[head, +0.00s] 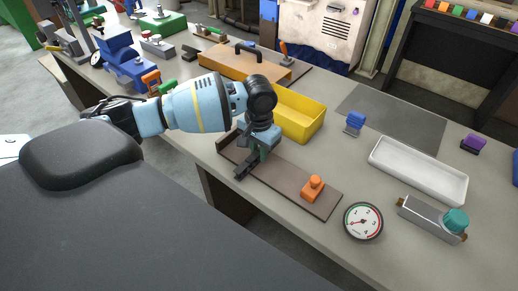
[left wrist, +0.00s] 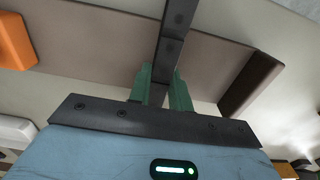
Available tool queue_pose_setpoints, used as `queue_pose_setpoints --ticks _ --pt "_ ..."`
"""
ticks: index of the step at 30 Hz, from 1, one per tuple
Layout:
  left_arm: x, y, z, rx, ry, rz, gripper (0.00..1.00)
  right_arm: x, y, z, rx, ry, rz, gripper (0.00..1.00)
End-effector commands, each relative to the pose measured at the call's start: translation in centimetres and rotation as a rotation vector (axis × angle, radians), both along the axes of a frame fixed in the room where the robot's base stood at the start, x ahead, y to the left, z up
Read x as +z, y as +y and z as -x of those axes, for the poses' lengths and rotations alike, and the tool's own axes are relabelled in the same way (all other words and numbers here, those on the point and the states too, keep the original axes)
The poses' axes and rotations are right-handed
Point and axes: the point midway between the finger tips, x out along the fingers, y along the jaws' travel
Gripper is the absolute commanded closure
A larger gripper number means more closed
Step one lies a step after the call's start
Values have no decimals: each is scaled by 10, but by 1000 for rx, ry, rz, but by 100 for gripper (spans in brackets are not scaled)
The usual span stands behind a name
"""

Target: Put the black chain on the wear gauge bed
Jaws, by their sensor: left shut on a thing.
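My left gripper (head: 257,156) is above the wear gauge bed (head: 290,184), a long brown board lying on the workbench. In the left wrist view its two green fingers (left wrist: 165,88) are shut on the black chain (left wrist: 178,28), a straight dark strip of links. In the head view the chain (head: 243,170) shows below the gripper, over the bed's left part. I cannot tell whether it touches the bed. The bed carries an orange block (head: 313,188) near its right end and a dark raised stop (left wrist: 250,84) at the other end. My right gripper is not in view.
A yellow bin (head: 302,120) stands behind the bed. A white tray (head: 418,170), a round dial gauge (head: 363,221) and a metal block with a teal knob (head: 432,220) lie to the right.

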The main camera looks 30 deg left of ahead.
Motion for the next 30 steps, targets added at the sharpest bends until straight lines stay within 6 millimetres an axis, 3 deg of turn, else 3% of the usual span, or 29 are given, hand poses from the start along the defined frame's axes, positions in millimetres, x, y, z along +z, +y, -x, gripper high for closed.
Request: queue_pose_setpoints --ticks 4,5,10,20,30 --pt "-2 0 0 0 -1 0 100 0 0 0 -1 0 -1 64" --pt "-2 0 0 0 -2 0 76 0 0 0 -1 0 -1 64" --pt "-2 0 0 0 -1 0 55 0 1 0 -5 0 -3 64" --pt "1 0 0 0 0 0 55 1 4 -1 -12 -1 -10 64" --pt "52 0 -1 -1 -5 0 55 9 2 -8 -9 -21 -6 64"
